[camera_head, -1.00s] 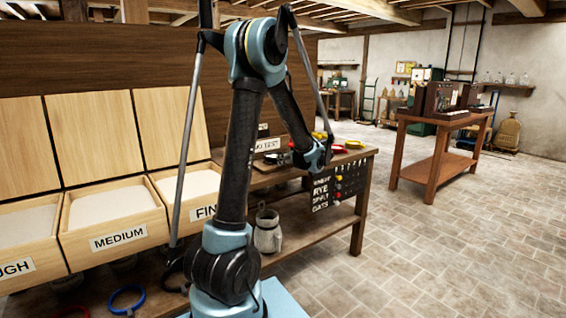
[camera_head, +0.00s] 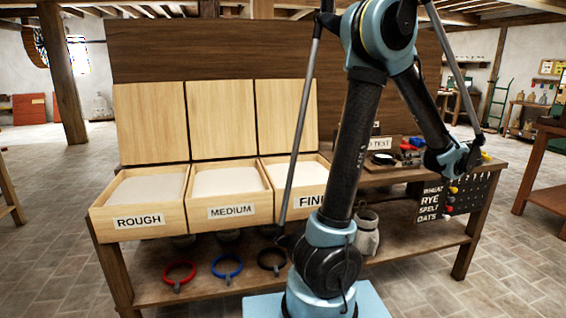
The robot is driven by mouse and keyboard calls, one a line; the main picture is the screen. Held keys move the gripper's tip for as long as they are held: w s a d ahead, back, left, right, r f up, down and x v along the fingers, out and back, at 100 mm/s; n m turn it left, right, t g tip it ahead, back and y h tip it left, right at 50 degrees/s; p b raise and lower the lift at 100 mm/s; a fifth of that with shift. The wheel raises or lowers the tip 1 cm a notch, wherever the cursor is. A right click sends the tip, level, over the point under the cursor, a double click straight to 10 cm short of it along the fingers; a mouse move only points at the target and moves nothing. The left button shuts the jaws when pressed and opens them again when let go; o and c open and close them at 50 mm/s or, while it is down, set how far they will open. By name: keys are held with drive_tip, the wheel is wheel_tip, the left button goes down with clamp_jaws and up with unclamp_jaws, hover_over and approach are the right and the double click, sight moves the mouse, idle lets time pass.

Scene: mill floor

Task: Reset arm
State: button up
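My blue and black arm (camera_head: 352,150) stands at the right of centre, rising from its base and bending over at the top. Its far end hangs down at the right, over the workbench's right end in the picture. My gripper (camera_head: 457,160) is there, but its fingers cannot be made out, so I cannot tell whether it is open or shut. No held object can be made out.
A workbench (camera_head: 196,290) carries open-lidded bins labelled ROUGH (camera_head: 140,220), MEDIUM (camera_head: 232,211) and FINE (camera_head: 308,201). Red (camera_head: 178,276), blue (camera_head: 227,266) and black (camera_head: 271,259) rings sit on its lower shelf. A jug (camera_head: 366,234) stands behind my arm. The stone floor (camera_head: 45,250) at left is clear.

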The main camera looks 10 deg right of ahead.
drive_tip(key=w+a+f+g+y, duration=0.1)
drive_tip(key=a+f+g+y, duration=0.15)
drive_tip(key=a, duration=1.35)
drive_tip(key=w+a+f+g+y, duration=0.1)
drive_tip(key=a+g, duration=0.3)
drive_tip(key=a, duration=1.3)
drive_tip(key=s+a+f+g+h, duration=0.2)
drive_tip(key=s+a+f+g, duration=0.1)
drive_tip(key=s+a, duration=0.6)
drive_tip(key=s+a+f+g+h, duration=0.1)
drive_tip(key=s+a+f, duration=0.1)
drive_tip(key=s, duration=0.4)
drive_tip(key=s+a+f+h, duration=0.1)
drive_tip(key=s+a+f, duration=0.2)
drive_tip(key=s+f, duration=0.2)
drive_tip(key=shift+s+a+m+g, duration=0.3)
drive_tip(key=shift+s+g, duration=0.05)
drive_tip(key=shift+s, duration=0.05)
